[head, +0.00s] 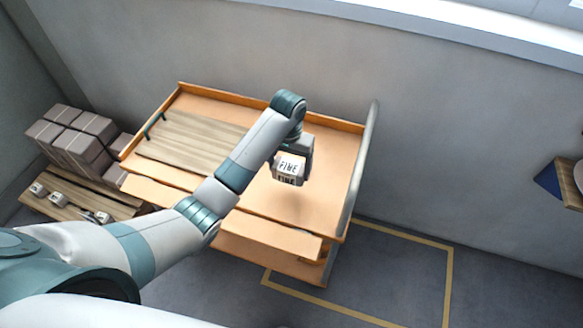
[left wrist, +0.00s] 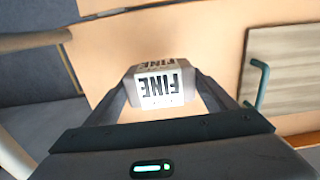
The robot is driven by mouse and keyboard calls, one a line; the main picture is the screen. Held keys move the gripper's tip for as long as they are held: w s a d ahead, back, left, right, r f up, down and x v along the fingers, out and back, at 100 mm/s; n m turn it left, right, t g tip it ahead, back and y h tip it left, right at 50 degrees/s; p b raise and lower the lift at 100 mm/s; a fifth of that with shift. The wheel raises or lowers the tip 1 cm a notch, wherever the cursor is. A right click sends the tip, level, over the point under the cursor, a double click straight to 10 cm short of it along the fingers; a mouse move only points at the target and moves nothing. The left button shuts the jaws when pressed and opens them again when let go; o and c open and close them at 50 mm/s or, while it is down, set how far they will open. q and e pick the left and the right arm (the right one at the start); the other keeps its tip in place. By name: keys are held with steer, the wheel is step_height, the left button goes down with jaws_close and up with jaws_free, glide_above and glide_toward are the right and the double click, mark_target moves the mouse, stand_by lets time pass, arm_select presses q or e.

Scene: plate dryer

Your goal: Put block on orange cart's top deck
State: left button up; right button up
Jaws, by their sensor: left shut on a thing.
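The orange cart (head: 325,215) stands against the back wall, and its top deck also fills much of the left wrist view (left wrist: 205,45). A white block (head: 289,168) with "FINE" lettering is held by my left gripper (head: 293,172) over the right half of the top deck. In the left wrist view the block (left wrist: 160,85) sits between the two fingers, which are shut on it. The block appears to be above the deck, with orange surface visible around it; the exact gap is hard to tell. My right gripper is not in view.
A wooden board (head: 190,138) with a teal handle lies on the deck's left part. A grey handle rail (head: 360,165) runs along the cart's right end. Stacked boxes (head: 80,138) and a pallet with several small white blocks (head: 60,200) are at left. A shelf (head: 562,183) is at far right.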

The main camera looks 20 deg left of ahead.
mark_target(293, 160)
arm_select(q)
steer(key=w+f, duration=0.2)
steer(key=w, duration=0.3)
steer(key=shift+a+f+p, duration=0.25)
steer(key=shift+f+p, duration=0.05)
steer(key=shift+f, duration=0.1)
steer(key=shift+w, duration=0.1)
steer(key=shift+f+p, duration=0.5)
steer(key=shift+f, duration=1.5)
steer(key=shift+f, duration=0.15)
steer(key=o, duration=1.6)
